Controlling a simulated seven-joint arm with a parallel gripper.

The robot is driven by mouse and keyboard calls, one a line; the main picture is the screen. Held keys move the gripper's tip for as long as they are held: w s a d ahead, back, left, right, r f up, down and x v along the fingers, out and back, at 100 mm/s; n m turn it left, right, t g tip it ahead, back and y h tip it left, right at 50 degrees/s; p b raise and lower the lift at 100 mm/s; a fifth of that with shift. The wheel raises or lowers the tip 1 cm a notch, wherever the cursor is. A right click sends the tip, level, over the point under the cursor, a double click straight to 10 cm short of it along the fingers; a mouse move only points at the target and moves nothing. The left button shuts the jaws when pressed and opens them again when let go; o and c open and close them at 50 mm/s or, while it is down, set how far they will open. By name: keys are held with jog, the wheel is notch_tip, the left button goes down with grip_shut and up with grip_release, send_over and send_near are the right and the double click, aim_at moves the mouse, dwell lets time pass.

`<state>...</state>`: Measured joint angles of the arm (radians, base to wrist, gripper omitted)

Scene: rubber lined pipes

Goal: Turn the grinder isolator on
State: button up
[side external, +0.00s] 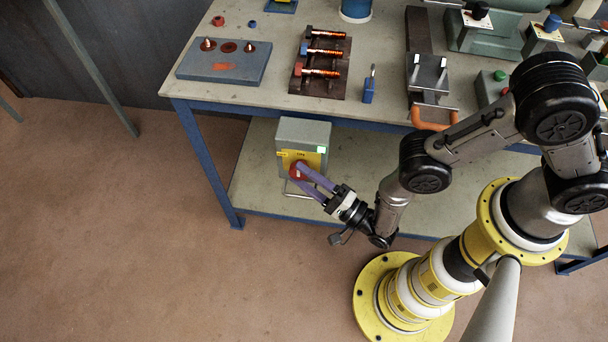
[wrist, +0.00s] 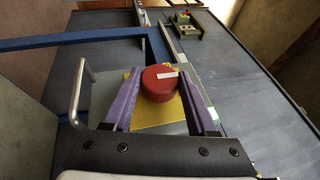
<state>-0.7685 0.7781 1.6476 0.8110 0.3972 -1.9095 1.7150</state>
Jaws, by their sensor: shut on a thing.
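The grinder isolator is a grey box (side external: 303,131) with a yellow front plate (side external: 290,156), at the lower shelf of the bench. Its round red knob (side external: 295,172) faces my arm. My gripper (side external: 301,173) reaches the knob from the lower right. In the wrist view my gripper's purple fingers (wrist: 160,78) stand on either side of the knob, shut on it. The finger contact is partly hidden.
A metal handle (wrist: 83,95) sticks out beside the box in the wrist view. The blue-framed bench top (side external: 285,98) overhangs the shelf (side external: 255,190). Bolts, blocks and fittings lie on the bench top. The floor (side external: 120,230) to the left is clear.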

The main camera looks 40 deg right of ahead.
jog(key=shift+w+d, duration=0.1)
jog(key=shift+d, duration=0.05)
jog(key=o, duration=1.4)
jog(key=shift+c, duration=0.2)
